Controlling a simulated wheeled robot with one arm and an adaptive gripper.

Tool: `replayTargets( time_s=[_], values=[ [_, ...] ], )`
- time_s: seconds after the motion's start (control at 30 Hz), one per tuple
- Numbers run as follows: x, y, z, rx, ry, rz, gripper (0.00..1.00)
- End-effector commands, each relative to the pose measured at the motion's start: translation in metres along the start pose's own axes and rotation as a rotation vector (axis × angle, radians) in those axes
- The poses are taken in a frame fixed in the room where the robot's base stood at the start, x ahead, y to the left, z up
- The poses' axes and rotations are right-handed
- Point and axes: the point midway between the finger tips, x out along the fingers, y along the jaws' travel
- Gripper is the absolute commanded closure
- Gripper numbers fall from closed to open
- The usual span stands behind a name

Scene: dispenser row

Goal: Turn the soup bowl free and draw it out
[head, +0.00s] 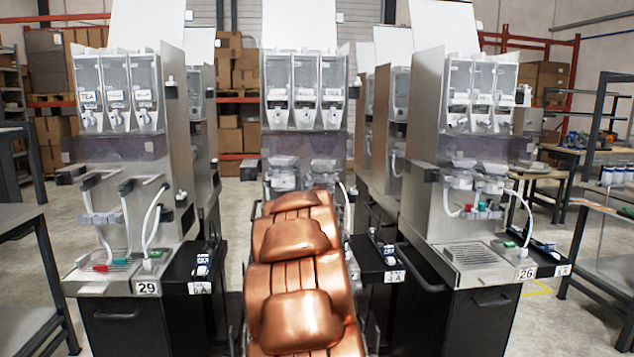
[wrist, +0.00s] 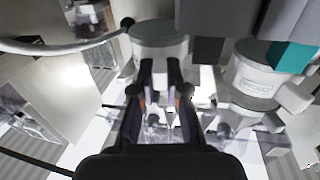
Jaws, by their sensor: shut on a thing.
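In the wrist view a pale round bowl (wrist: 159,38) with a grey-green top sits straight ahead of my gripper (wrist: 163,68). My gripper's two dark fingers are close together at the bowl's near side, shut on a part of it. The fingers hide the held part. The bowl is still in its place at the machine. In the head view my copper-coloured arm reaches to the middle dispenser (head: 305,95) and hides my gripper and much of the machine's lower front.
A second pale bowl (wrist: 256,82) with a raised label sits close on the right in the wrist view. A white hose (wrist: 70,47) runs in at upper left, and a teal part (wrist: 292,56) is at right. Dispensers 29 (head: 110,210) and 26 (head: 470,200) flank my arm.

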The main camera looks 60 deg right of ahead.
Motion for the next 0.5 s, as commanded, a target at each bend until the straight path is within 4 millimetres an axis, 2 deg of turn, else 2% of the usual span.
replayTargets(
  time_s=[0.03,0.5],
  values=[
    [0.0005,0.0037,-0.0051,0.007,0.015,-0.001,1.0],
    [-0.002,0.0038,-0.0061,0.003,0.016,-0.051,1.0]
  ],
)
